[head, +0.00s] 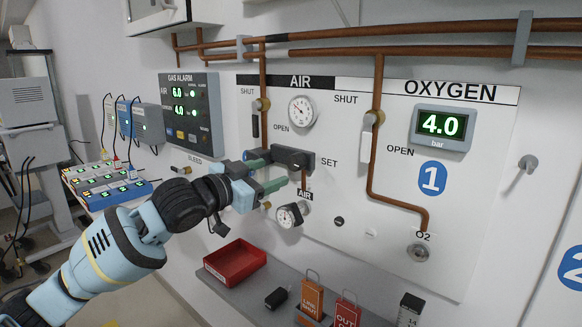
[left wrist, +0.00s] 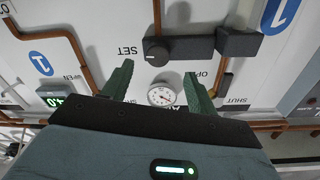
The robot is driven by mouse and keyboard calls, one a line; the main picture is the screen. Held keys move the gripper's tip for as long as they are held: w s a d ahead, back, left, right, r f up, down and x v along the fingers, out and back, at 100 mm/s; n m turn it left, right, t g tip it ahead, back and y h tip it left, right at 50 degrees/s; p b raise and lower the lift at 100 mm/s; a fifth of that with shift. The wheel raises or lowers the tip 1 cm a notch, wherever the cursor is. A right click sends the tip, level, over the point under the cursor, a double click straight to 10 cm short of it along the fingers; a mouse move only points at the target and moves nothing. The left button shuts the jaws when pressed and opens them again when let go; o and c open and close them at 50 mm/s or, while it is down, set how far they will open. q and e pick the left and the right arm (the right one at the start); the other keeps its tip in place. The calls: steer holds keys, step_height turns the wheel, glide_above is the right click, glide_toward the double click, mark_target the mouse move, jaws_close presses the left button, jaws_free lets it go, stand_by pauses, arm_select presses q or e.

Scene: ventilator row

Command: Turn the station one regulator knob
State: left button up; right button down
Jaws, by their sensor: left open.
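The station one regulator is a dark bar (head: 292,157) on the white panel, beside the word SET. My left gripper (head: 281,171) has green fingers and is open in front of the regulator. In the left wrist view the knob lies just beyond the gap between the fingertips (left wrist: 160,70), and no contact shows. Nothing is between the fingers. The right gripper is out of view.
Copper pipes (head: 376,130) run over the panel. A grey shelf holds a red tray (head: 235,262) and tags (head: 311,297). The gas alarm box (head: 191,113) is to the left.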

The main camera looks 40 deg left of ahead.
mark_target(292, 165)
arm_select(q)
steer(key=w, duration=0.4)
steer(key=w+d+p, duration=0.1)
steer(key=w, duration=0.1)
steer(key=shift+r, duration=0.15)
steer(key=shift+w, duration=0.5)
